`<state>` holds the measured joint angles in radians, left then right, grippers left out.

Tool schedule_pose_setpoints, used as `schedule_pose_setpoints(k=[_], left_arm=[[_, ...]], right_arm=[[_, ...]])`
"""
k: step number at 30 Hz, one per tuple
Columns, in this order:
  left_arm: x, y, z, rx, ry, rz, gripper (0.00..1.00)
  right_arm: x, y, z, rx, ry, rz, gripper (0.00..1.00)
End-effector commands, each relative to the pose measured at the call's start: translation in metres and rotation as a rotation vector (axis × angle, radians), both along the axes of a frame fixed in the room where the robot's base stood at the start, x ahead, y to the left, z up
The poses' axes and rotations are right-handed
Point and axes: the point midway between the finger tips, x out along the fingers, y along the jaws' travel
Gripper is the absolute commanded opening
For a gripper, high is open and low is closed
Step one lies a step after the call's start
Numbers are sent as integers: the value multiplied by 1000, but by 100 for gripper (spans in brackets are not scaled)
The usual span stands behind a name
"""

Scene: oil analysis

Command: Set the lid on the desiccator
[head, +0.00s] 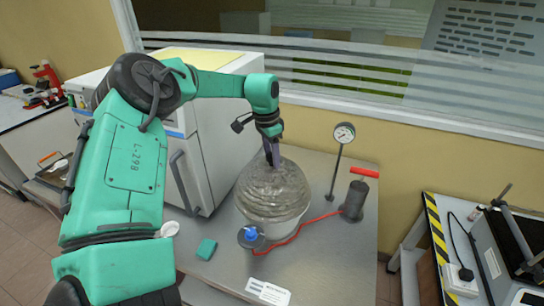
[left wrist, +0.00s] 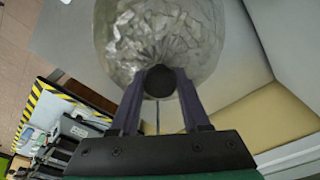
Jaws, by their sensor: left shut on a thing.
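The desiccator lid (head: 272,188) is a clear, wrinkled-looking glass dome. It is directly over the pale desiccator base (head: 275,228) on the metal table. I cannot tell whether the rims touch. My left gripper (head: 272,156) points down at the top of the dome. In the left wrist view my left gripper (left wrist: 160,88) is shut on the dark round knob (left wrist: 159,81) of the lid (left wrist: 155,35). The lower base is hidden in that view. My right gripper is not in view.
A red hose (head: 300,232) runs from the blue-topped valve (head: 250,235) to a hand pump (head: 357,195) with a red handle. A pressure gauge (head: 344,133) stands behind. A white cabinet (head: 215,140) is at left. A green block (head: 206,249) and a label card (head: 267,291) lie in front.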

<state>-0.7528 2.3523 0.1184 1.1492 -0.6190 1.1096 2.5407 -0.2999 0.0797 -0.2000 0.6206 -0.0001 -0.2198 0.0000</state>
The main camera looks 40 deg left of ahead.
Motion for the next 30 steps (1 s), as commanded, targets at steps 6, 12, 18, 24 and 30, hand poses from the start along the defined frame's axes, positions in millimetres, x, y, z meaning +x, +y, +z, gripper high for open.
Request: schedule_pose_setpoints(k=[6, 12, 18, 24, 30], left_arm=[[1, 0, 0, 0, -3, 0, 81], [-1, 0, -2, 1, 2, 0, 81], [0, 1, 9, 1, -3, 0, 81], [-5, 2, 52, 4, -8, 1, 81], [-12, 5, 109, 4, -6, 2, 81]], right_arm=[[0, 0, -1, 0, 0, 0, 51], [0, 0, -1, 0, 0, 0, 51], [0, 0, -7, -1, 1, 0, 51], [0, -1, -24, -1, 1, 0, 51], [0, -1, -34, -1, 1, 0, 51]])
